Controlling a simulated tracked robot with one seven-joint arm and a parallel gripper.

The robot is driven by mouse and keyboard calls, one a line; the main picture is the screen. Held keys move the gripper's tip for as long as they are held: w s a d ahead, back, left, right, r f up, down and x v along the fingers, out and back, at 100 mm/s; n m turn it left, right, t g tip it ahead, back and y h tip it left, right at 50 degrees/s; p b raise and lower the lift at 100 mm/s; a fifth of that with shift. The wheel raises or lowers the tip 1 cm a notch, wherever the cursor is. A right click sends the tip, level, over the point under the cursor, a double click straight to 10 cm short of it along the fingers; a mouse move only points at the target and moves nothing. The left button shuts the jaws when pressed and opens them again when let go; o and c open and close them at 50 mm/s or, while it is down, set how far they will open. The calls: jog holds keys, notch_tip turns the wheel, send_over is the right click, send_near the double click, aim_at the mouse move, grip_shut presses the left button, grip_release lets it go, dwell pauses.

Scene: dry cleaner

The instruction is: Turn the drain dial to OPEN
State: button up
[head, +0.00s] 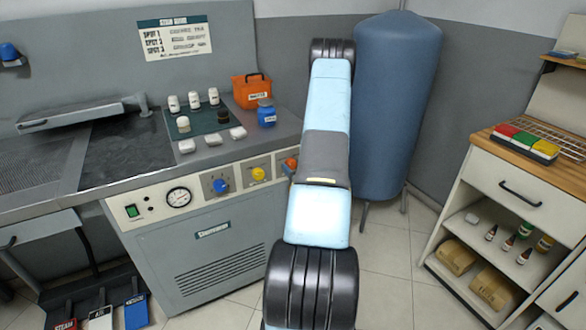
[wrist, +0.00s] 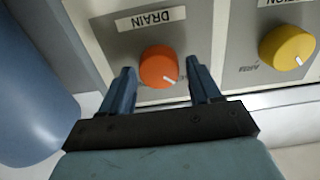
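The drain dial (wrist: 158,66) is a round orange knob under an upside-down DRAIN label (wrist: 154,17) in the wrist view. Its white mark points to the lower right there. The position wording beside it is mostly hidden or unreadable. My gripper (wrist: 162,80) is open, with one blue finger on each side of the dial and a visible gap on both sides. I cannot tell how deep the fingertips reach. In the head view the orange dial (head: 291,163) is at the right end of the machine's front panel, partly behind my arm; the gripper is hidden there.
A yellow dial (wrist: 287,47) sits right of the drain dial in the wrist view. A blue dial (head: 221,185) and a gauge (head: 179,197) are farther along the panel. A tall blue tank (head: 393,110) stands close beside the machine. Open floor (head: 385,265) lies before the tank.

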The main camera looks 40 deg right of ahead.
jog(key=shift+a, duration=0.1)
jog(key=c, duration=0.8)
jog(key=shift+m, duration=0.4)
jog(key=m, duration=0.3)
jog(key=shift+m, duration=0.4)
jog(key=m, duration=0.4)
jog(key=shift+d+m, duration=0.2)
jog(key=shift+m, duration=0.1)
jog(key=m, duration=0.4)
jog(key=shift+s+d+f, duration=0.1)
jog(key=shift+f, duration=0.05)
jog(key=shift+m, duration=2.2)
jog(key=shift+f+m, duration=0.1)
jog(key=shift+m, duration=0.2)
